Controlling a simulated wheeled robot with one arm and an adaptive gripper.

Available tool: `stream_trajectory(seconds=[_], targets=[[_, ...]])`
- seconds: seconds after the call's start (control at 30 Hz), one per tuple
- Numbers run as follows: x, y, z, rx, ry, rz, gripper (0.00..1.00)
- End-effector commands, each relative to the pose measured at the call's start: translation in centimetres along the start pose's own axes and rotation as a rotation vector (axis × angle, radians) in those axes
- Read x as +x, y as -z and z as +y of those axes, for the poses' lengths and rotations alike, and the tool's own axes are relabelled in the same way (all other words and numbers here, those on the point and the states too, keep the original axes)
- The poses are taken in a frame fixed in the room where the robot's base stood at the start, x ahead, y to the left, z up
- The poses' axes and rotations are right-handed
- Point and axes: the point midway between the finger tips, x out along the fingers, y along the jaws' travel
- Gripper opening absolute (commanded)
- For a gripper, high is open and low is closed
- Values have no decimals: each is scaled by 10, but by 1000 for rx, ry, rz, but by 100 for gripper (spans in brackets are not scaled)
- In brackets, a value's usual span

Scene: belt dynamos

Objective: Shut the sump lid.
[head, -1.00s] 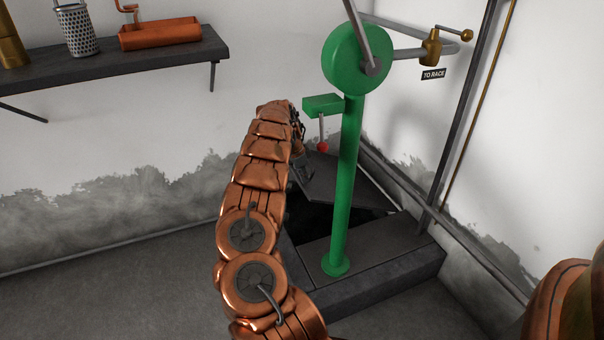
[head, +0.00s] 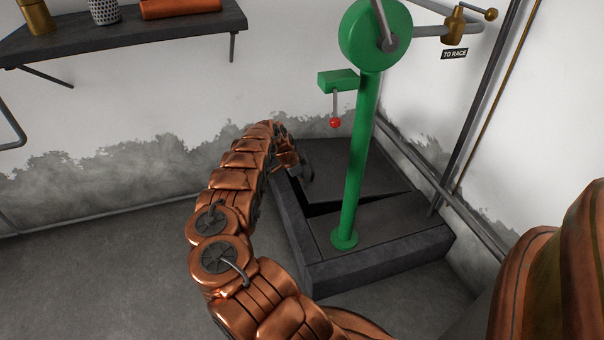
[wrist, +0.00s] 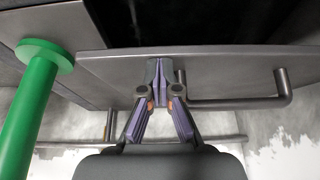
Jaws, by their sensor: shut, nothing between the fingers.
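The sump lid (head: 352,163) is a dark grey plate on the low plinth behind the green post. It is tilted slightly, with a narrow black gap along its near edge. In the wrist view the lid (wrist: 225,68) spans the picture and carries a bent metal bar handle (wrist: 240,103). My gripper (head: 308,174) is at the lid's left side in the head view. In the wrist view its fingertips (wrist: 160,72) are together and empty, over the lid beside the handle's end. I cannot tell whether they touch the lid.
The green pump post (head: 358,165) stands on the plinth (head: 375,250) close to the lid's near side. A lever with a red knob (head: 335,122) hangs above the lid. Wall pipes (head: 440,190) run along the right. A shelf (head: 120,40) is at the upper left.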

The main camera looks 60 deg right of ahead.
Motion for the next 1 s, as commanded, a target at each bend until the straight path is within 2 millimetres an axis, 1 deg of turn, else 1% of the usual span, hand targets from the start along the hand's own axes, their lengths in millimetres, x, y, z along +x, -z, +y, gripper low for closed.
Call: stream_trajectory(seconds=[0.03, 0.2, 0.4, 0.77, 0.87, 1.0], targets=[[9, -5, 2, -3, -5, 3, 0], [24, -18, 1, -2, -3, 1, 0], [30, -22, 1, 0, -1, -1, 0], [27, -21, 1, 0, 0, 0, 0], [20, -17, 0, 0, 0, 0, 0], [0, -7, -1, 0, 2, 1, 0]])
